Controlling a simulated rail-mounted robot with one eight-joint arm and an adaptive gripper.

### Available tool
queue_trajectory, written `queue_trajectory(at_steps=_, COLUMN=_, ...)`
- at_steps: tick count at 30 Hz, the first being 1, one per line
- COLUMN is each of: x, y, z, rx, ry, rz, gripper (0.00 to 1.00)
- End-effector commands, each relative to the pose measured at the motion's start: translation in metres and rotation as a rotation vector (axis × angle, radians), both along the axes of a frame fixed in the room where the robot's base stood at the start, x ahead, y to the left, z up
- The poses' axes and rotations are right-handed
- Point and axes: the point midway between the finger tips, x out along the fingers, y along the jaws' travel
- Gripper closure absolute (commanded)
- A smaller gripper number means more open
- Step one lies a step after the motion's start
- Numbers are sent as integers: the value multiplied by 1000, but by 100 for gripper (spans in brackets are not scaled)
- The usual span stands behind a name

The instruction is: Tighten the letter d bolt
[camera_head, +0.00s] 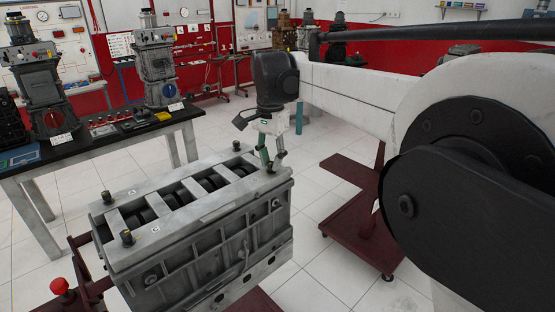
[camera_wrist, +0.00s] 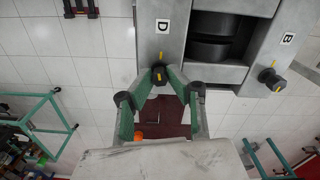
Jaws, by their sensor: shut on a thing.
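The letter D bolt (camera_wrist: 159,75) is a dark bolt with a yellow mark, at the edge of the engine block, near the "D" label (camera_wrist: 162,26). My gripper (camera_wrist: 160,79) has its green fingers shut on this bolt from both sides. In the head view my gripper (camera_head: 273,163) points down at the far right corner of the grey engine block (camera_head: 215,240), and the fingers hide the bolt there. The B bolt (camera_wrist: 271,78) stands apart to the right, beside its "B" label (camera_wrist: 288,39).
The A bolt (camera_head: 107,197) and C bolt (camera_head: 127,237) stand at the near left end of the block. A dark-topped table (camera_head: 90,140) with engine trainers is at the left. A dark red stand (camera_head: 350,220) is at the right. White tiled floor lies between.

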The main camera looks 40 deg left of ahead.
Motion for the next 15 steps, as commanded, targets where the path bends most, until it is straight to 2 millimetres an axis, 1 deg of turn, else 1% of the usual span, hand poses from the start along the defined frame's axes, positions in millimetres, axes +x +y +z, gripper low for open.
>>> queue_trajectory(at_steps=6, x=0, y=0, z=1, rx=1, ry=-1, rz=-133, gripper=100)
queue_trajectory(at_steps=15, x=0, y=0, z=1, rx=1, ry=-1, rz=-224, gripper=100)
